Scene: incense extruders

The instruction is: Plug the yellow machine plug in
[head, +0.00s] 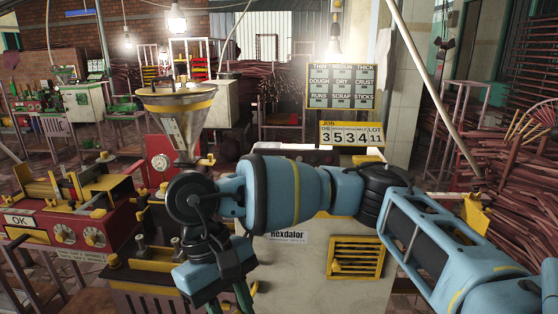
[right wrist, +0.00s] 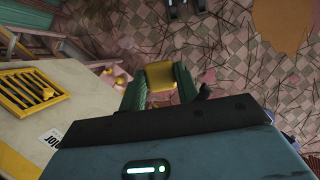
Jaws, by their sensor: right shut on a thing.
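My right arm reaches in from the right in the head view, and its gripper (head: 242,296) points down in front of the pale machine. In the right wrist view the green fingers of this gripper (right wrist: 160,88) are shut on a blocky yellow plug (right wrist: 161,74). The plug is held above the tiled floor; its prongs cannot be made out, and it is hidden in the head view. I cannot make out a matching socket. My left gripper is not in view.
The pale machine (head: 300,262) has a yellow grille (head: 356,257), also seen in the wrist view (right wrist: 32,92). A red control box (head: 60,232) stands left, and a metal hopper (head: 177,104) rises behind my arm. Bundled sticks (head: 515,190) fill the right side.

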